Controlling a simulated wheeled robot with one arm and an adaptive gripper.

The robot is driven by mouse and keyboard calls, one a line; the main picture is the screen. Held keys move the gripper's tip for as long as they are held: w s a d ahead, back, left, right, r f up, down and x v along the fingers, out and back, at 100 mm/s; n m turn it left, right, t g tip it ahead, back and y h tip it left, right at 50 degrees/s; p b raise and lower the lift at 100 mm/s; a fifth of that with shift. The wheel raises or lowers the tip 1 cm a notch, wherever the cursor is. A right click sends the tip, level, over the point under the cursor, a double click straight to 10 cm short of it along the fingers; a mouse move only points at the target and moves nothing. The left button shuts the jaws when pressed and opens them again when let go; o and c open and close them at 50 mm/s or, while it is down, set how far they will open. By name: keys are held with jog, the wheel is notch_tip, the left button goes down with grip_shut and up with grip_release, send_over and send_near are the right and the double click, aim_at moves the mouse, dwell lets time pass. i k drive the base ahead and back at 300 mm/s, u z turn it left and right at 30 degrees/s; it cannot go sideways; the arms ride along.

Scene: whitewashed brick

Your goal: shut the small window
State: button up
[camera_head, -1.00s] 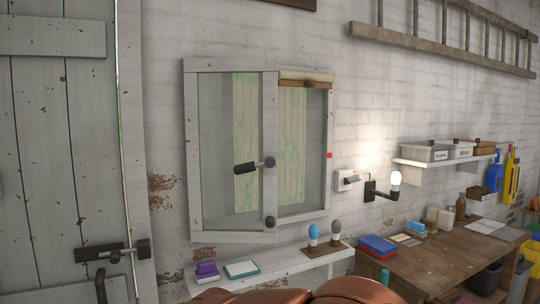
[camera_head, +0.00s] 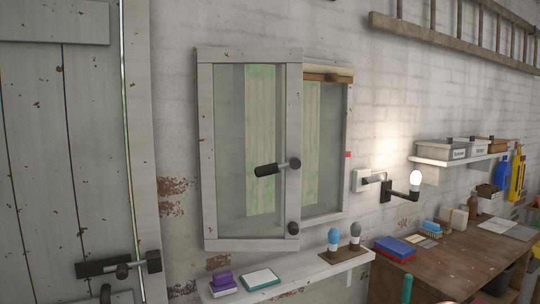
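The small window (camera_head: 350,140) is set in the white brick wall at the middle of the view. Its pale wooden sash (camera_head: 292,110) stands open, swung out from the wall with its free edge on the right. A gap shows between this edge and the right side of the frame. A black lever handle (camera_head: 278,167) sits on the sash's right stile, pointing left. A dark round knob (camera_head: 293,228) is lower on the same stile. Greenish boards show through the glass. My gripper is not in view.
A narrow white sill shelf (camera_head: 315,266) below the window holds a purple block (camera_head: 222,283), a green-edged pad (camera_head: 261,279) and two bulb-shaped items. A lit wall lamp (camera_head: 415,180) is right of the window. A wooden workbench (camera_head: 450,262) stands at lower right, a grey plank door (camera_head: 60,160) at left.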

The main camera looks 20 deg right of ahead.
aim_at(292, 57)
jog(key=k, duration=1.15)
jog(key=u, duration=0.8)
jog(key=i, duration=1.6)
jog(key=z, duration=0.35)
